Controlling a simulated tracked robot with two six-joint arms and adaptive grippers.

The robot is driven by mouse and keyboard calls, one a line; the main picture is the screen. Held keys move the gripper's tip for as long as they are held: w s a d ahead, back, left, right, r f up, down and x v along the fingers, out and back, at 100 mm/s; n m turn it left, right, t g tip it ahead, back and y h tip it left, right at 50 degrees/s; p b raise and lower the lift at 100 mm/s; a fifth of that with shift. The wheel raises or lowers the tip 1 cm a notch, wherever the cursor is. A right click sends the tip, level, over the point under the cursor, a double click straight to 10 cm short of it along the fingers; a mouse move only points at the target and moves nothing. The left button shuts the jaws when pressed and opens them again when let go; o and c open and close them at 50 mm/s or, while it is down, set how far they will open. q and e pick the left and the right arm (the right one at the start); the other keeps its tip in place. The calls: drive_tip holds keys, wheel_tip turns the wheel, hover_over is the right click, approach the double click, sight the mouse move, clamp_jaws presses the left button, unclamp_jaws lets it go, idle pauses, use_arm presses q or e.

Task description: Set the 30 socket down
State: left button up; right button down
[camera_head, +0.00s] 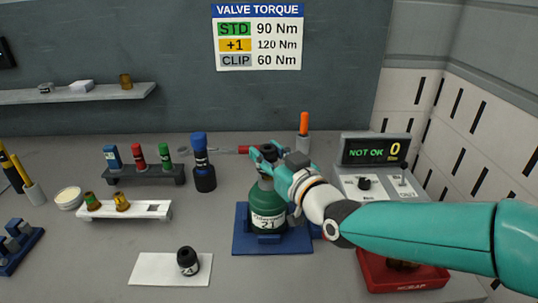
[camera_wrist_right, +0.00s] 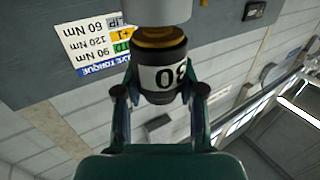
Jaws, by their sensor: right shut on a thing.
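The black socket (camera_wrist_right: 162,76) has a white band that reads 30, upside down in the wrist view. My right gripper (camera_wrist_right: 160,92) is shut on it, a finger on each side. A brass ring and a pale grey cylindrical part (camera_wrist_right: 160,10) adjoin the socket's end there. In the head view my right gripper (camera_head: 268,160) is at the top of the green cylinder (camera_head: 268,205) marked 21, and partly hides it. Whether the socket touches the cylinder's valve is unclear. My left gripper is out of view.
The cylinder stands on a blue base (camera_head: 243,244). A white mat (camera_head: 150,268) at front holds another black socket (camera_head: 188,262). A blue-and-black tool (camera_head: 203,165) stands left of the cylinder. A red scrap tray (camera_head: 385,282) and a NOT OK display (camera_head: 375,152) are right.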

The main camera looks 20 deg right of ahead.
drive_tip(key=shift+f, duration=0.1)
drive_tip(key=c, duration=0.7)
unclamp_jaws()
